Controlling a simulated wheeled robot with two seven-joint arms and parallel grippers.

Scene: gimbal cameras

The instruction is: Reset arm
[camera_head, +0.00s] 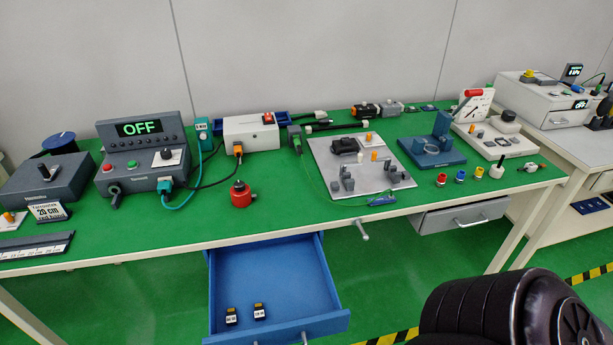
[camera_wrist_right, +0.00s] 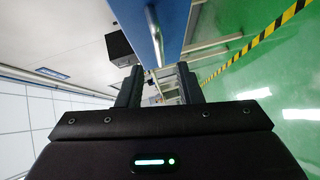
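My right gripper (camera_wrist_right: 160,84) shows in the right wrist view. Its two dark fingers stand apart, and I see nothing held between them. A blue panel with a metal handle (camera_wrist_right: 154,34) shows beyond the fingers; I cannot tell how far away it is. In the head view, a black rounded part of my own arm (camera_head: 510,310) fills the lower right corner. No gripper can be made out for sure in the head view. My left gripper is in neither view.
A green-topped workbench (camera_head: 300,205) carries a control box reading OFF (camera_head: 140,150), a white box (camera_head: 250,133) and a grey board (camera_head: 350,185). An open blue drawer (camera_head: 270,275) holds two small black items. A grey drawer (camera_head: 460,215) hangs at right. A second bench (camera_head: 570,145) stands beyond.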

